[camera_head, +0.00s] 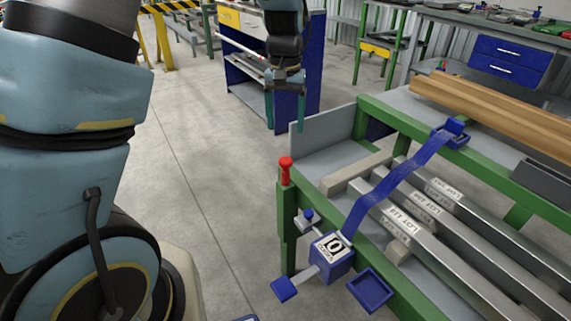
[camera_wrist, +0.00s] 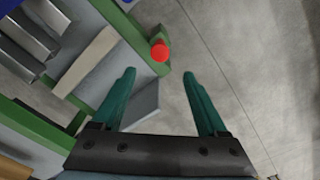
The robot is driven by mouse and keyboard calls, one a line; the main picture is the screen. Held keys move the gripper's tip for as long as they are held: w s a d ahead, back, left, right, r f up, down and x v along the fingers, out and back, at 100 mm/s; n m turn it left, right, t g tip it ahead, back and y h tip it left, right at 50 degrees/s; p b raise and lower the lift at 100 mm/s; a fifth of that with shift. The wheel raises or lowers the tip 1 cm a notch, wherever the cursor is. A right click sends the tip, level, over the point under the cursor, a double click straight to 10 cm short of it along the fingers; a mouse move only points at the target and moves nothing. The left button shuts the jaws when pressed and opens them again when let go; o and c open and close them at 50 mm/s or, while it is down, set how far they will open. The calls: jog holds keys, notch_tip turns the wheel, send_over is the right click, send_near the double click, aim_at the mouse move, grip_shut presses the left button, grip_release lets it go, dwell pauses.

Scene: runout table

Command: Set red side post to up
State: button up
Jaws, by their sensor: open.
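The red side post (camera_head: 286,170) has a round knob on a short stem. It stands upright at the left corner of the green table frame, with a short length showing above the green. The wrist view shows its red knob (camera_wrist: 160,50) just beyond my fingertips, roughly centred between them. My gripper (camera_head: 286,125) points down, open and empty, above the post in the head view. Its two teal fingers also show in the wrist view (camera_wrist: 160,76), apart from the knob and not touching it.
The runout table (camera_head: 376,108) carries several labelled metal bars (camera_head: 420,208). A blue box marked 10 (camera_head: 333,256) and a blue tray (camera_head: 371,289) hang at the front side. A grey plate (camera_head: 325,135) stands near the post. Floor left of the table is clear.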

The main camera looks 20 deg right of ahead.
aim_at(285, 160)
notch_tip(285, 160, down, 11)
jog(key=shift+r+p, duration=0.15)
jog(key=shift+p, duration=0.15)
grip_shut()
dwell(0.7)
dwell(0.9)
